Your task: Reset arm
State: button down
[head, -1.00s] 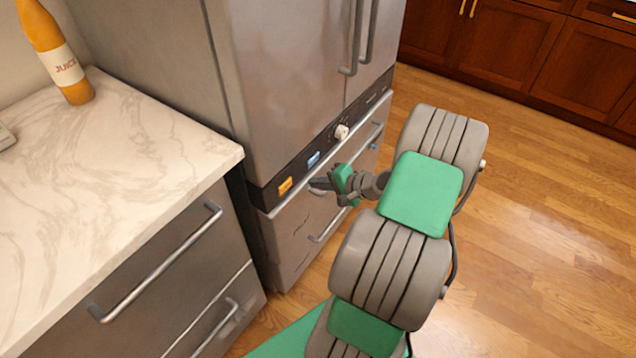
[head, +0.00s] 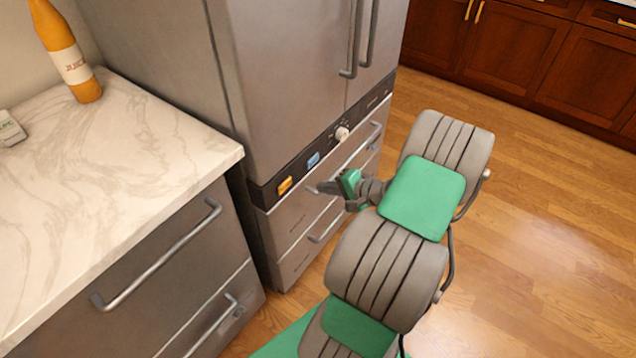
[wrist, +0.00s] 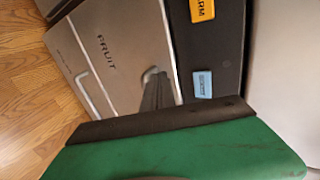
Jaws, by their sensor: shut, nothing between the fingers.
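My arm reaches up from the bottom of the head view, with grey and green links folded over the floor. My gripper (head: 322,187) is at its end, in front of the steel fridge's lower drawers (head: 302,222). The fingers are shut and hold nothing. In the wrist view the dark fingers (wrist: 157,95) point at a drawer front (wrist: 115,55) that reads "FRUIT". Whether the fingertips touch the drawer or its handle I cannot tell.
A marble counter (head: 140,150) at left bears a juice bottle (head: 72,62). Wooden floor (head: 530,220) at right is clear.

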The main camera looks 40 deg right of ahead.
jog(key=v, duration=0.9)
jog(key=w+a+r+n+g+p, duration=0.3)
jog(key=a+r+n+p, duration=0.15)
jog(key=a, duration=0.35)
jog(key=w+a+r+n+g+p, duration=0.2)
jog(key=a+r+n+g+p, duration=0.15)
jog(key=a+r, duration=0.3)
jog(key=s+a+r+n+g+h+p, duration=0.1)
jog(key=s+a+r+n+p, duration=0.1)
jog(key=a+r, duration=0.5)
jog(key=s+a+r+n+g+h+p, duration=0.1)
jog(key=s+a+r+n+h+p, duration=0.1)
jog(key=s+a+r+n, duration=0.3)
notch_tip(320, 180, up, 2)
jog(key=shift+a+r+p, duration=0.1)
jog(key=shift+a+p, duration=0.4)
jog(key=shift+a, duration=0.7)
